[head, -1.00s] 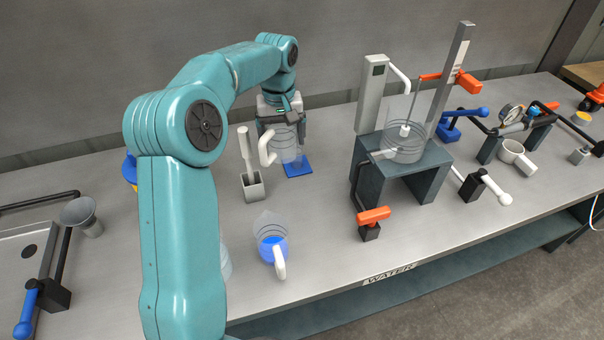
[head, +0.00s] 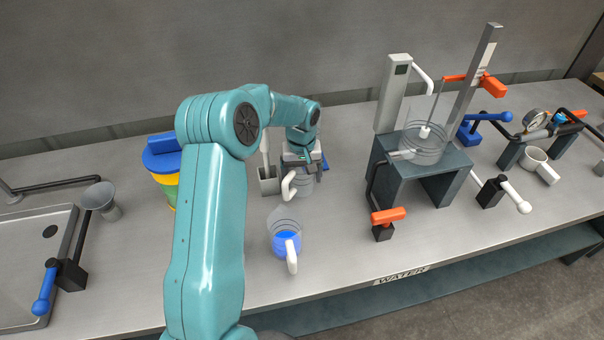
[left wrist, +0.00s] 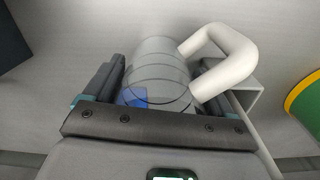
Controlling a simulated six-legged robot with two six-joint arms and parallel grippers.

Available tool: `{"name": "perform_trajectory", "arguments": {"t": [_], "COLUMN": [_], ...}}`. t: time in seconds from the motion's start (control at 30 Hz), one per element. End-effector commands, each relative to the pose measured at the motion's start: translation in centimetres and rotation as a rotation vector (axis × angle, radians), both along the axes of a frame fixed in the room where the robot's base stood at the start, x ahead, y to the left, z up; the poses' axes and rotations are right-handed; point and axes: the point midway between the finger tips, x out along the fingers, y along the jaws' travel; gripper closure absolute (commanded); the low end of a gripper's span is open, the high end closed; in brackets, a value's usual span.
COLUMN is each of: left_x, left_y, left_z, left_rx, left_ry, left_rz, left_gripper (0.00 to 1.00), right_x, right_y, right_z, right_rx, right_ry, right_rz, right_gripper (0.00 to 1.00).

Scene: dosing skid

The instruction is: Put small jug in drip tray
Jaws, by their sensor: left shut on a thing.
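The small jug (head: 303,184) is clear and ringed with dark lines, with a white handle. My left gripper (head: 298,160) is shut around its body, and the handle sticks out toward the left in the head view. In the left wrist view the jug (left wrist: 158,72) lies between the two dark fingers, handle to the right. I cannot tell how far its base is from the bench. A shallow grey tray with a dark drain, which looks like the drip tray (head: 22,275), lies at the far left of the head view, partly cut off. My right gripper is not in view.
A jug with blue liquid (head: 286,243) stands in front of the small jug. A grey holder (head: 268,181) stands close on its left. A funnel (head: 102,200), a blue-handled valve (head: 70,275) and a blue-lidded bin (head: 162,165) stand toward the tray. A dark stand (head: 415,170) is right.

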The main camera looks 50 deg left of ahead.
Motion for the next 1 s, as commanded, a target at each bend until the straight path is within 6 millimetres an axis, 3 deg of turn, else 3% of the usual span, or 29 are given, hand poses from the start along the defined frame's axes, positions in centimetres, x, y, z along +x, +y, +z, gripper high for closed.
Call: {"name": "perform_trajectory", "arguments": {"t": [0.2, 0.23, 0.27, 1.0], "left_x": [0.02, 0.01, 0.01, -0.02], "left_y": [-0.02, -0.02, -0.02, 0.04], "left_z": [-0.50, -0.33, -0.30, 0.11], "left_rx": [0.000, 0.000, 0.000, 0.001], "left_ry": [0.000, 0.000, 0.000, 0.000], "left_rz": [0.000, 0.000, 0.000, 0.000], "left_gripper": [0.49, 0.06, 0.00, 0.00], "right_x": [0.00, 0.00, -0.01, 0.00], "right_y": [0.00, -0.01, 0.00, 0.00], "right_z": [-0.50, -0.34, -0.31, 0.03], "right_rx": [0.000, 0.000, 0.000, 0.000], "right_ry": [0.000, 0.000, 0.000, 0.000], "right_rz": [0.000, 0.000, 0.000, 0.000], "right_gripper": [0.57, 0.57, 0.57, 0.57]}}
